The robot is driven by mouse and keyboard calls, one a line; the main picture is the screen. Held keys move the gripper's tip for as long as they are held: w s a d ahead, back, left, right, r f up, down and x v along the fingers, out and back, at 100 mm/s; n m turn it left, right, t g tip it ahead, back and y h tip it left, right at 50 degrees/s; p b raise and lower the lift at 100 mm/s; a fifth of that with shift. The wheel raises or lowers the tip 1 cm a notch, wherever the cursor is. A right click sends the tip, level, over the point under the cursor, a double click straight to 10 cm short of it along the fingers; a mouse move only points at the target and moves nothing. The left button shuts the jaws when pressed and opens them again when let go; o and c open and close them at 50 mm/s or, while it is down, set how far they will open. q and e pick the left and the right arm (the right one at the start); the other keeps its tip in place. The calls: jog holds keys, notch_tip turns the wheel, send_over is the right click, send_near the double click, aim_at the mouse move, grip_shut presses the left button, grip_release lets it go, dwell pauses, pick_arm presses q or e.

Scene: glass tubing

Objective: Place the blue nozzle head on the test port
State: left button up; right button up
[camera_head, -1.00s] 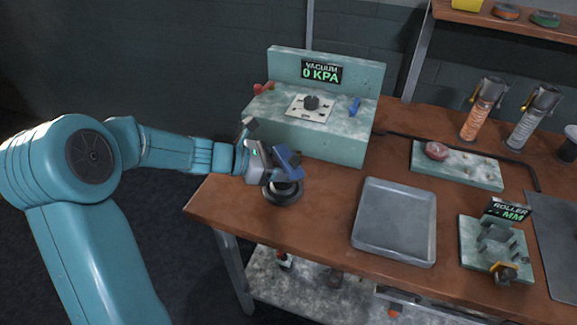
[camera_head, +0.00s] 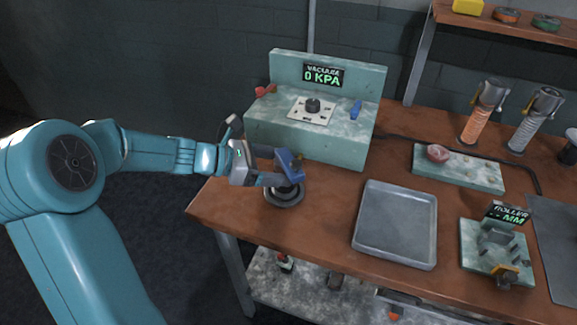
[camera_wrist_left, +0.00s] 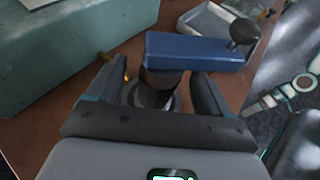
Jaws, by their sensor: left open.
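The blue nozzle head (camera_head: 290,166) is a blue block on a dark upright cylinder, standing over a round dark base (camera_head: 284,198) near the bench's left end. In the left wrist view the nozzle head (camera_wrist_left: 195,50) lies across the top, with a dark knob at its right end. My left gripper (camera_head: 272,167) is open, its fingers on either side of the dark cylinder (camera_wrist_left: 158,90), with visible gaps. The teal vacuum unit (camera_head: 350,145) stands behind, with a dark round fitting (camera_head: 313,105) on a white plate. I cannot tell which part is the test port. My right gripper is not in view.
A grey tray (camera_head: 397,262) lies right of the round base. Farther right are a roller fixture (camera_head: 493,245) and a teal plate (camera_head: 482,178) with a pink piece. Two torches (camera_head: 482,112) stand behind. Bare wood lies between base and tray.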

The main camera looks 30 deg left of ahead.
pick_arm(q)
jog(key=v, duration=0.8)
jog(key=shift+s, duration=0.15)
